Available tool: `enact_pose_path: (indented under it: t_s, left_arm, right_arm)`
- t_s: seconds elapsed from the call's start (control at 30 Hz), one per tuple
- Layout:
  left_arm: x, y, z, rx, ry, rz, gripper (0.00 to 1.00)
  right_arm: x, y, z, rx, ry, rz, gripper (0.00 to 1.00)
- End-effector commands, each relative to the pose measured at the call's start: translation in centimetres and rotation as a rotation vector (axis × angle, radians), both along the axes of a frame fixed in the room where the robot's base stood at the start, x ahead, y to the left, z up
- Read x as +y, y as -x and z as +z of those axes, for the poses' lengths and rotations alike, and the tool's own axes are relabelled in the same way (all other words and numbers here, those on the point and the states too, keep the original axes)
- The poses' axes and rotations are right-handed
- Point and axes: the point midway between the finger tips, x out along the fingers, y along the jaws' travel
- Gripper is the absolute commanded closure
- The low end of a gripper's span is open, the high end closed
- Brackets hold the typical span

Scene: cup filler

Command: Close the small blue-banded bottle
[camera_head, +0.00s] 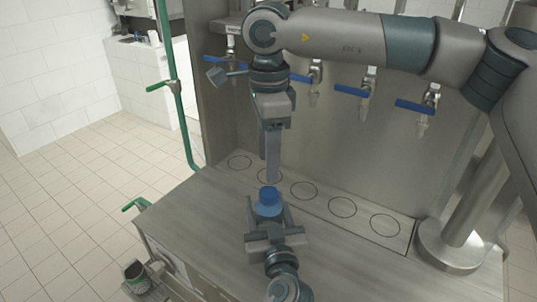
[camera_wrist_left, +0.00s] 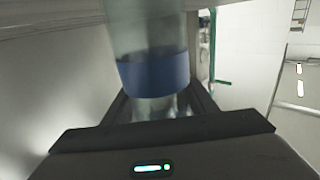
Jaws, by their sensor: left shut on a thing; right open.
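The small bottle (camera_head: 267,209) stands upright above the counter and shows blue at its top in the head view. A narrower blue piece (camera_head: 268,193) sits at the top and looks like a cap; I cannot tell how firmly it sits. In the left wrist view the bottle is pale and see-through with a blue band (camera_wrist_left: 154,73), and its top is out of frame. My left gripper (camera_head: 267,215) is shut on the bottle, one finger on each side. My right gripper (camera_head: 272,180) is open and points down just above the blue top, its fingers overlapping in the picture.
The grey counter (camera_head: 200,215) has a strip with several marked circles (camera_head: 342,207) along its back. Several blue-handled taps (camera_head: 415,107) hang on the metal panel behind. A green rail (camera_head: 178,100) stands at the left. The counter right of the bottle is clear.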

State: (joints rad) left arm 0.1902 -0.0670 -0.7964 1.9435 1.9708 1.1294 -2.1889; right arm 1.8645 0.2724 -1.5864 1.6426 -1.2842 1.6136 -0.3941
Motion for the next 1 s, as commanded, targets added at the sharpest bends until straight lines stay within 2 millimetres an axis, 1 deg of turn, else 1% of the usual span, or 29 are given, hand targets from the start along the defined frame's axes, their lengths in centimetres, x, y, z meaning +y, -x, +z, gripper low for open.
enact_pose_path:
  t_s: [0.17, 0.5, 0.7, 0.83, 1.0]
  left_arm:
    - [0.0, 0.0, 0.0, 0.001, 0.0, 0.0, 1.0]
    - [0.0, 0.0, 0.0, 0.001, 0.0, 0.0, 1.0]
    - [0.0, 0.0, 0.0, 0.001, 0.0, 0.0, 1.0]
    - [0.0, 0.0, 0.0, 0.001, 0.0, 0.0, 1.0]
    - [0.0, 0.0, 0.0, 0.001, 0.0, 0.0, 1.0]
  right_arm:
    - [0.0, 0.0, -1.1, 0.001, 0.0, 0.0, 0.52]
    - [-0.1, 0.0, -5.3, 0.002, 0.0, -0.002, 0.52]
    - [-0.1, 0.0, -7.2, 0.001, 0.0, -0.003, 0.52]
    - [-0.1, 0.0, -7.8, 0.0, 0.0, -0.003, 0.52]
    - [0.0, 0.0, -7.9, 0.0, 0.0, -0.002, 0.52]
